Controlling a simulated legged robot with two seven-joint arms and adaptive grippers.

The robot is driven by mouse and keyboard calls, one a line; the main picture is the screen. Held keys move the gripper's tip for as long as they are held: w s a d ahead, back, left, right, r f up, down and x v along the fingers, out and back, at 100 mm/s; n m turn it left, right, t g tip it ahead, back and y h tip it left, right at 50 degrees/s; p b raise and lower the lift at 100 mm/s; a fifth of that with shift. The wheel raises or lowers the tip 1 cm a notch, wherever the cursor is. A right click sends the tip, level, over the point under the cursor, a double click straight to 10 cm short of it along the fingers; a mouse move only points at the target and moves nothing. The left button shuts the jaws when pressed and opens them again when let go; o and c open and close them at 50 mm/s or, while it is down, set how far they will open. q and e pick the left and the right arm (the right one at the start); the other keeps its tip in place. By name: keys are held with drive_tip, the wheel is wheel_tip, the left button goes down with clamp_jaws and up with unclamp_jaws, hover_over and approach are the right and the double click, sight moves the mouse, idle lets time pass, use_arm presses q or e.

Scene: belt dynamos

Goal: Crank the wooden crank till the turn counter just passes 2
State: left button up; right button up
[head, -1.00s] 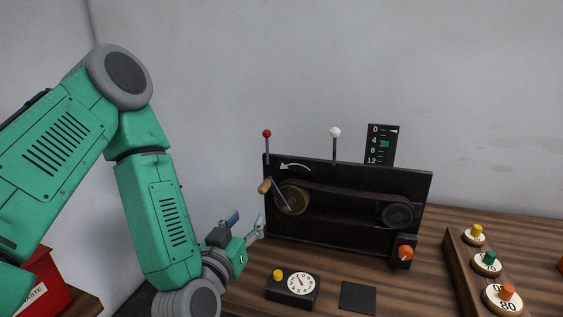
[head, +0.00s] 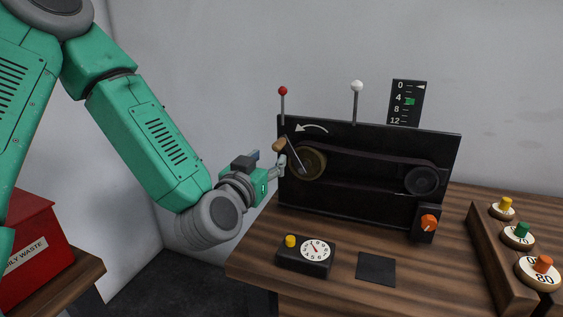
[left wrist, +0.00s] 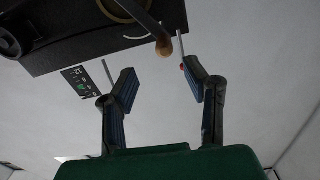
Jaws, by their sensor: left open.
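The wooden crank handle (head: 279,145) sits at the upper left of the black belt machine (head: 350,196), on a metal arm from the brass wheel (head: 312,164). My left gripper (head: 282,163) is open, just below and beside the handle. In the left wrist view, the handle's end (left wrist: 164,45) shows just beyond and between the open fingertips (left wrist: 158,67), not gripped. Contact cannot be told. A black scale (head: 405,103) marked 0 to 12 has a white pointer at 0 and a green mark just past 4. I cannot tell whether it is the turn counter. My right gripper is out of view.
A curved white arrow (head: 312,129) points left above the wheel. Red-tipped (head: 283,91) and white-tipped (head: 357,86) rods rise from the machine. A dial box (head: 305,256), a black pad (head: 376,269) and an orange knob (head: 428,222) are in front. A red bin (head: 35,240) stands left.

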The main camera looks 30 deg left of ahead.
sight(274, 149)
use_arm(q)
drive_tip(key=x, duration=0.2)
drive_tip(key=a+x, duration=0.1)
drive_tip(key=x, duration=0.1)
drive_tip(key=p+x, duration=0.1)
drive_tip(key=x, duration=0.2)
drive_tip(key=shift+s+a+f, duration=0.15)
drive_tip(key=shift+a, duration=0.15)
drive_tip(key=shift+w+d, duration=0.15)
drive_tip(key=shift+w, duration=0.2)
drive_tip(key=shift+w+d, duration=0.3)
drive_tip(key=shift+d, duration=0.3)
drive_tip(key=shift+a, duration=0.3)
drive_tip(key=c, duration=0.9)
drive_tip(key=shift+a, duration=0.3)
clamp_jaws()
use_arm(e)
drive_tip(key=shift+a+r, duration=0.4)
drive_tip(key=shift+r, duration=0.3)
